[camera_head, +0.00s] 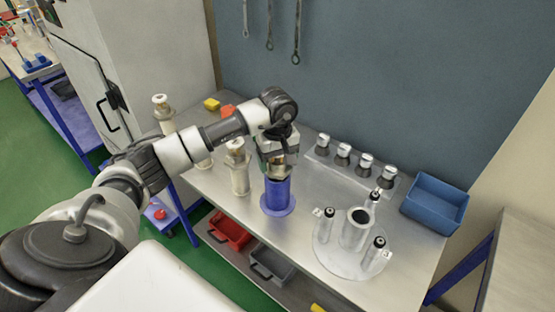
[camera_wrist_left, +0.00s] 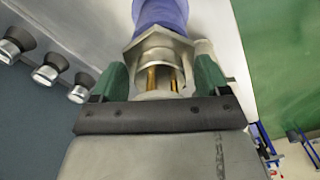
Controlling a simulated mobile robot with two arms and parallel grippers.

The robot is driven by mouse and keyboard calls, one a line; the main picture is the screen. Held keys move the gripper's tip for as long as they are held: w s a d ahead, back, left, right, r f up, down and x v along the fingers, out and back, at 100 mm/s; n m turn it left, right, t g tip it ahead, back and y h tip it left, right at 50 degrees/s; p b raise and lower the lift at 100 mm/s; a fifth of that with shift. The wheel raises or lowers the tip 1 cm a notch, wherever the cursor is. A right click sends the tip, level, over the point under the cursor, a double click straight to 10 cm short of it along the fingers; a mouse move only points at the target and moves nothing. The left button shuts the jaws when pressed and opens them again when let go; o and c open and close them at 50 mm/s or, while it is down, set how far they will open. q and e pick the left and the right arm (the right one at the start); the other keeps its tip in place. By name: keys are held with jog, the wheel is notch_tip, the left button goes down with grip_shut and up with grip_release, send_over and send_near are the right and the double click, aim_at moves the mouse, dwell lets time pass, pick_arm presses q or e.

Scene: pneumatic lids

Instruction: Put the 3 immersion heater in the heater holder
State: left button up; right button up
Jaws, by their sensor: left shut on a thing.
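My left gripper (camera_head: 279,168) is over the table, pointing down, shut on a metal fitting with a hexagonal collar and brass rods (camera_wrist_left: 163,75), which looks like an immersion heater. The green fingers close on it from both sides in the left wrist view. A blue upright cylinder with a round base flange (camera_head: 277,197) stands directly below; it also shows beyond the collar in the wrist view (camera_wrist_left: 160,13). The fitting is at the cylinder's mouth; how deep it sits is hidden. Cream upright pieces (camera_head: 238,172) stand to the left. My right gripper is out of view.
A round metal plate (camera_head: 345,265) carries a central open tube (camera_head: 355,230) and black-topped cylinders around it. Several silver-capped black cones (camera_head: 343,155) stand in a row at the back. A blue bin (camera_head: 435,202) is at the right. Wrenches (camera_head: 295,35) hang on the wall.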

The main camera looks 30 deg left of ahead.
pick_arm(q)
jog(key=o, duration=0.9)
jog(key=shift+r, duration=0.1)
jog(key=shift+r+p, duration=0.3)
jog(key=shift+p, duration=0.05)
jog(key=shift+r+p, duration=0.4)
jog(key=shift+p, duration=0.1)
notch_tip(320, 180, up, 11)
jog(key=b, duration=0.4)
jog(key=shift+f, duration=0.1)
jog(key=shift+r, duration=0.5)
